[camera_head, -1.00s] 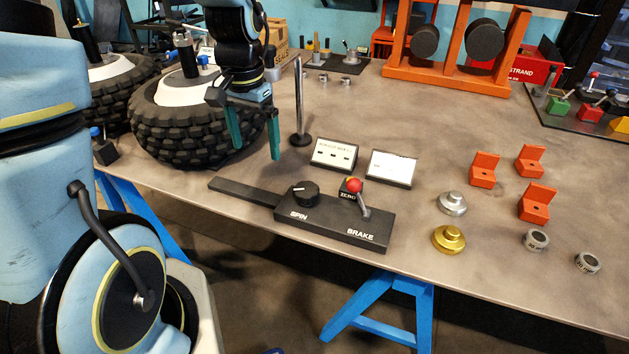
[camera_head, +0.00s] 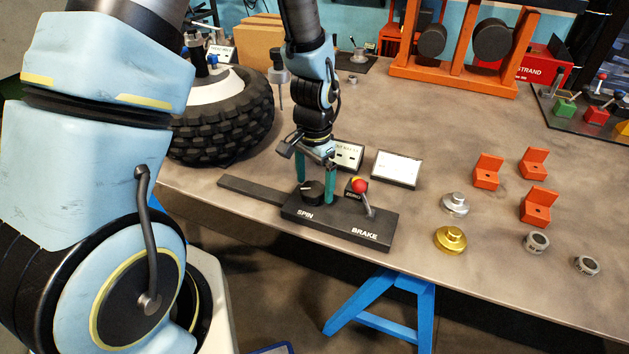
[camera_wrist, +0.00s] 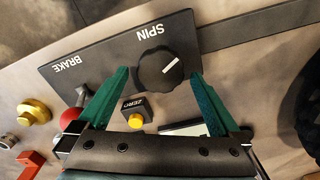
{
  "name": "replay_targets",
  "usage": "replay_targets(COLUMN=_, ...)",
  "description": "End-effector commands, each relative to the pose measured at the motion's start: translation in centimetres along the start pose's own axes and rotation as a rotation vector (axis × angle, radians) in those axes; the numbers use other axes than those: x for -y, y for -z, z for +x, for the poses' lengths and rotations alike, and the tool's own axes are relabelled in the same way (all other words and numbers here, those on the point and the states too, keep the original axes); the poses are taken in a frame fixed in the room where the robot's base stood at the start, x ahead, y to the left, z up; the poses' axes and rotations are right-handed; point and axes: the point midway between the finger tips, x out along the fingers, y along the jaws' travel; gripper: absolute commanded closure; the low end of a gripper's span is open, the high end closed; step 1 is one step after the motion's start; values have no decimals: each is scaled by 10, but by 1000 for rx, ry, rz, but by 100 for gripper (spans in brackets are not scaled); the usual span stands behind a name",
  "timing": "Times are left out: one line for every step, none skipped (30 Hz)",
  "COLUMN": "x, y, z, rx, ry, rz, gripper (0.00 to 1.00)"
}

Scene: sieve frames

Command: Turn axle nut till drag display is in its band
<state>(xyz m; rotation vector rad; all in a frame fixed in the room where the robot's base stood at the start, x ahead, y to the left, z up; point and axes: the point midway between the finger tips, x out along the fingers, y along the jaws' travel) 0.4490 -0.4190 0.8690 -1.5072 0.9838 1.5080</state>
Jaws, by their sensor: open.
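My gripper (camera_head: 316,180) is open, with its two green fingers pointing down at the black SPIN knob (camera_head: 312,191). In the wrist view the knob (camera_wrist: 163,68) lies between and just beyond the fingertips; I cannot tell whether they touch it. The knob sits on the black control box (camera_head: 337,231), beside a red-topped BRAKE lever (camera_head: 367,203) and a ZERO button block (camera_wrist: 135,113). A small display box (camera_head: 349,154) stands behind, partly hidden by my gripper. The knobby wheel (camera_head: 222,120) is at the left; its axle nut is not clearly visible.
A white card stand (camera_head: 396,168) is behind the box. Silver (camera_head: 454,204) and gold (camera_head: 450,239) stepped pieces, orange brackets (camera_head: 487,171) and grey rings (camera_head: 536,241) lie to the right. An orange rack (camera_head: 450,75) stands at the back. The table between is clear.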

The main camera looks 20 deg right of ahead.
Motion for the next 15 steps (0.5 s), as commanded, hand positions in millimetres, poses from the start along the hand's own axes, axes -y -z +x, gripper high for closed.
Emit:
replay_targets(x=0, y=0, z=3, rx=2, ry=-1, rz=0, gripper=0)
replay_targets(x=0, y=0, z=4, rx=1, ry=0, rz=0, gripper=0)
replay_targets(x=0, y=0, z=5, rx=1, ry=0, rz=0, gripper=0)
replay_targets(x=0, y=0, z=5, rx=0, ry=0, rz=0, gripper=0)
replay_targets(x=0, y=0, z=6, rx=0, ry=1, rz=0, gripper=0)
replay_targets(x=0, y=0, z=6, rx=-1, ry=1, rz=0, gripper=0)
replay_targets(x=0, y=0, z=6, rx=-1, ry=1, rz=0, gripper=0)
replay_targets(x=0, y=0, z=6, rx=-1, ry=1, rz=0, gripper=0)
replay_targets(x=0, y=0, z=6, rx=-1, ry=1, rz=0, gripper=0)
replay_targets(x=0, y=0, z=6, rx=-1, ry=1, rz=0, gripper=0)
replay_targets(x=0, y=0, z=6, rx=-1, ry=1, rz=0, gripper=0)
replay_targets(x=0, y=0, z=6, rx=-1, ry=1, rz=0, gripper=3)
replay_targets(x=0, y=0, z=6, rx=-1, ry=1, rz=0, gripper=7)
replay_targets(x=0, y=0, z=6, rx=-1, ry=1, rz=0, gripper=10)
replay_targets(x=0, y=0, z=6, rx=-1, ry=1, rz=0, gripper=15)
